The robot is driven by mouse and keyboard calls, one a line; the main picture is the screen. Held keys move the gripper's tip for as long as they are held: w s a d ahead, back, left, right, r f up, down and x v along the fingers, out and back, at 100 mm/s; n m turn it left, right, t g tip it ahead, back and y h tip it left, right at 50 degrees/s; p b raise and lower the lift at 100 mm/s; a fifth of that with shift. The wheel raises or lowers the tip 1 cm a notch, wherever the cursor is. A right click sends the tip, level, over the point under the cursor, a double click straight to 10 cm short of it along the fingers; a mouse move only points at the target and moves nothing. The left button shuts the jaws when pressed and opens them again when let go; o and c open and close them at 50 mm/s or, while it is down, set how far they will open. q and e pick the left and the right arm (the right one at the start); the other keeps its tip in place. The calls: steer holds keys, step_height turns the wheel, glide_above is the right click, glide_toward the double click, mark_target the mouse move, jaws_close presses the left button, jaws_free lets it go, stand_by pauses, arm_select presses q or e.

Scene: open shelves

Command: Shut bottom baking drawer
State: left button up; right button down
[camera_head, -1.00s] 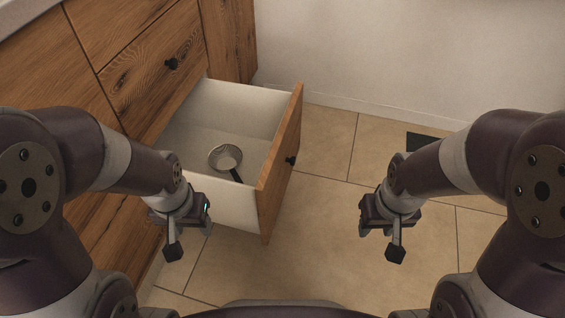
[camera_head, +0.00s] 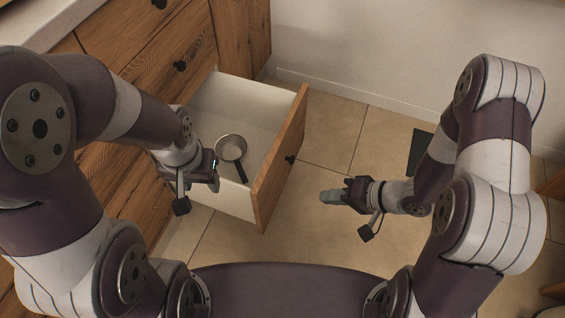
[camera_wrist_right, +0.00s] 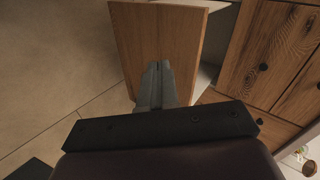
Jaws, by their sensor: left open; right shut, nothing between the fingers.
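A small strainer-like pan with a dark handle (camera_head: 231,150) lies inside the drawer. My right gripper (camera_head: 328,197) is shut and empty, to the right of the drawer front and pointing at it, with a gap between. In the right wrist view the drawer front (camera_wrist_right: 158,45) is ahead of the shut fingers (camera_wrist_right: 156,85). My left gripper (camera_head: 212,184) is open, by the drawer's near side wall (camera_head: 228,196).
Closed wooden drawers with dark knobs (camera_head: 180,66) are above the open one. A pale wall (camera_head: 360,45) is behind, and a dark mat (camera_head: 418,152) lies on the floor at right.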

step_height(320, 180, up, 2)
steer(key=a+m+y, duration=0.1)
steer(key=a, duration=0.1)
steer(key=b, duration=0.7)
glide_toward(263, 184)
step_height(263, 184, down, 4)
steer(key=shift+m+y, duration=0.3)
steer(key=shift+m, duration=0.1)
steer(key=a, duration=0.1)
steer(key=w+a+b, duration=0.1)
steer(key=a, duration=0.2)
steer(key=shift+w+a+r, duration=0.2)
steer(key=shift+w+a, duration=0.1)
steer(key=shift+a, duration=0.05)
steer(key=shift+a+r, duration=0.1)
